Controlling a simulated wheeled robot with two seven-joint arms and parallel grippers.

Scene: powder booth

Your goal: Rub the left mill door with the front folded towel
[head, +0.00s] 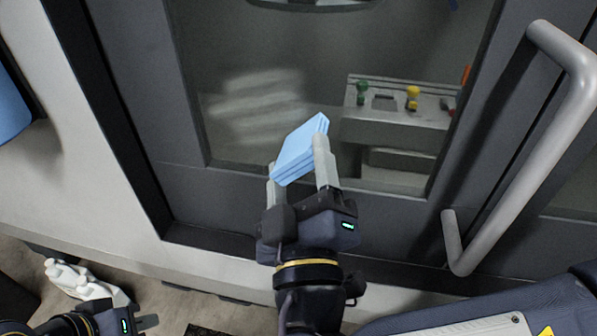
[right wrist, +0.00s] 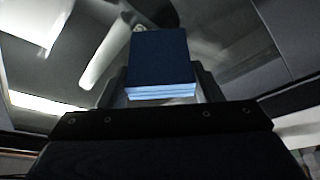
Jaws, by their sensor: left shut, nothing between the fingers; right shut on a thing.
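The left mill door (head: 185,185) has a dark grey frame around a glass window in the head view. A pale hazy patch (head: 255,108) shows on the glass at the left. My right gripper (head: 298,165) is shut on a light blue folded towel (head: 300,148), in front of the lower part of the window. The towel (right wrist: 160,62) looks dark blue with lighter layered edges in the right wrist view. I cannot tell whether it touches the door. My left gripper (head: 57,270) is shut and empty at the lower left, away from the door.
A thick grey bar handle (head: 525,150) stands out from the door at the right. Behind the glass is a ledge (head: 400,133) with green and yellow knobs. A blue object (head: 10,105) is at the far left edge, beside a pale machine panel (head: 75,150).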

